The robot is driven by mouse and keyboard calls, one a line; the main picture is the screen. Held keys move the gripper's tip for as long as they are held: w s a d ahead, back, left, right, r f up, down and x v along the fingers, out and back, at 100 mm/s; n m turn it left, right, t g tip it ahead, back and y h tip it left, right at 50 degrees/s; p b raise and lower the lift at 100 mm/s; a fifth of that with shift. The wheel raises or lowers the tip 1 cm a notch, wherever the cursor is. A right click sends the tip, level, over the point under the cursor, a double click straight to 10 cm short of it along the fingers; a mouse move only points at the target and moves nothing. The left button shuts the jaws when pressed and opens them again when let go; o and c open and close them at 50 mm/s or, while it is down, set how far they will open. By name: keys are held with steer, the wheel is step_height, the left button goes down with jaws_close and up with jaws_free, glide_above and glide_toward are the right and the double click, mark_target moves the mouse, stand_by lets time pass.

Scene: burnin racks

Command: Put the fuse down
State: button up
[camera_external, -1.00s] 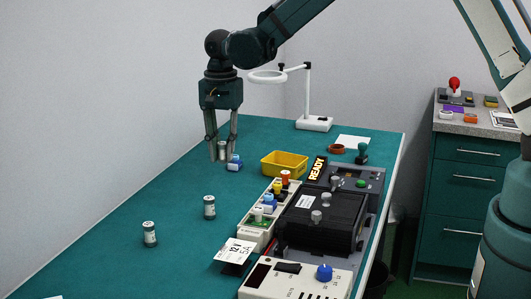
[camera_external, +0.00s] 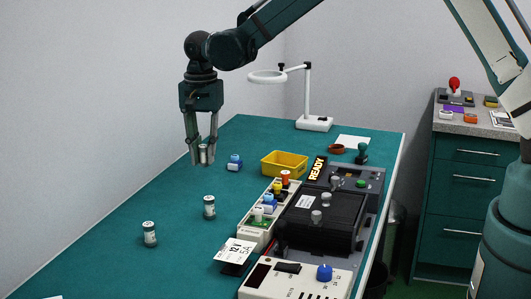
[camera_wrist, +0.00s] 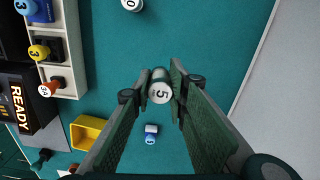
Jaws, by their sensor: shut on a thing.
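The fuse (camera_external: 204,153) is a small white and grey cylinder held upright between the fingertips of my gripper (camera_external: 202,158). In the wrist view the fuse (camera_wrist: 160,88) shows its white end marked 5, and my gripper (camera_wrist: 158,90) is shut on it. My gripper hangs over the green table (camera_external: 150,200), toward its far left edge. The gap between the fuse and the table is hard to judge.
Two similar cylinders stand on the table, one at the middle (camera_external: 209,207) and one nearer (camera_external: 149,234). A yellow bin (camera_external: 284,164), a rack with coloured pieces (camera_external: 262,215) and a black machine (camera_external: 318,222) stand to the right. A magnifier lamp (camera_external: 314,122) stands behind. The left of the table is mostly clear.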

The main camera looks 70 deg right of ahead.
glide_above(175, 207)
steer(key=shift+w+d+r+n+b, duration=0.1)
steer(key=shift+n+b, duration=0.2)
steer(key=shift+b, duration=0.1)
steer(key=shift+f, duration=3.15)
steer(key=shift+f, duration=1.9)
steer(key=shift+f, duration=0.1)
steer(key=o, duration=0.9)
